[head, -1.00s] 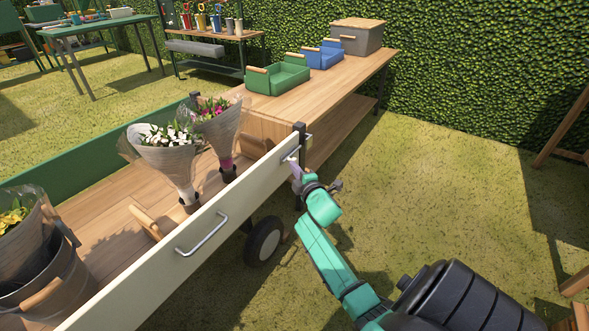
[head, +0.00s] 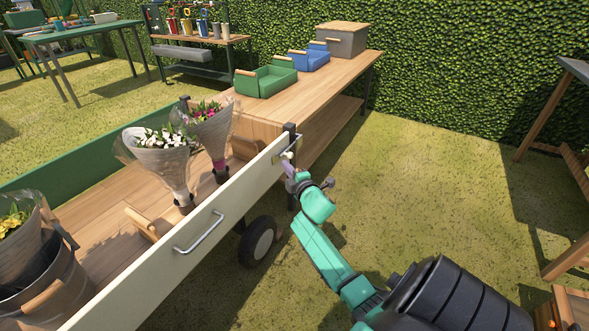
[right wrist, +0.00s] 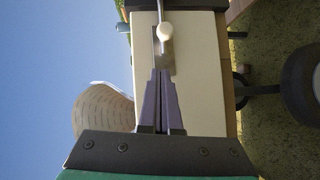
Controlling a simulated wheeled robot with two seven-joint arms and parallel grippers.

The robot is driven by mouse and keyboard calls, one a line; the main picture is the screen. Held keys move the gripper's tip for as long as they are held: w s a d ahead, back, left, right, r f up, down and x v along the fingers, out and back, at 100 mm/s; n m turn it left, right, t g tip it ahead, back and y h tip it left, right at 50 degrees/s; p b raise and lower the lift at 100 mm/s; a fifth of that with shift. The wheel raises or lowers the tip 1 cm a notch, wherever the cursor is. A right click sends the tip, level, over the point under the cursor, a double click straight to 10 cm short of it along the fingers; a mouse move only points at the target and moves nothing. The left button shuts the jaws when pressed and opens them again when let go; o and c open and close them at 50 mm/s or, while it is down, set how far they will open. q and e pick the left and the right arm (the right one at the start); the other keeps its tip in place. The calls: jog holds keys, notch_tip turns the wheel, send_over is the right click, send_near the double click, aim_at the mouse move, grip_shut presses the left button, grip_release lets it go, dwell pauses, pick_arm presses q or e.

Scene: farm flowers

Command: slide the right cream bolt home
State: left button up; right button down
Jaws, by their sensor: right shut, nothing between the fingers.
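The cream drop-side panel (head: 235,205) of the flower cart runs diagonally across the head view. At its far right end is the right bolt (head: 288,152), a metal rod with a pale round knob. In the right wrist view the bolt's knob (right wrist: 165,31) stands just beyond my fingertips, and its rod runs up toward the dark post at the panel's end. My right gripper (head: 290,170) is shut and empty, its fingertips (right wrist: 161,72) close to the bolt's plate, below the knob. I cannot tell whether they touch it. My left gripper is not in view.
The cart carries wrapped bouquets (head: 163,160) and a bucket of yellow flowers (head: 40,275). A metal handle (head: 199,232) sticks out of the panel. A wooden bench (head: 300,100) with green and blue trays adjoins the cart.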

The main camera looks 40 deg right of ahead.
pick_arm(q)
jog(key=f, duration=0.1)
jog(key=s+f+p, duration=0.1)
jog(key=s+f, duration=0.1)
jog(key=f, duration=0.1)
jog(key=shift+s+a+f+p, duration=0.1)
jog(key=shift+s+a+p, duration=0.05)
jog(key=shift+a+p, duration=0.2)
pick_arm(e)
jog(key=f+v, duration=0.1)
jog(key=v, duration=0.8)
jog(key=shift+r, duration=0.4)
jog(key=shift+s+d, duration=0.1)
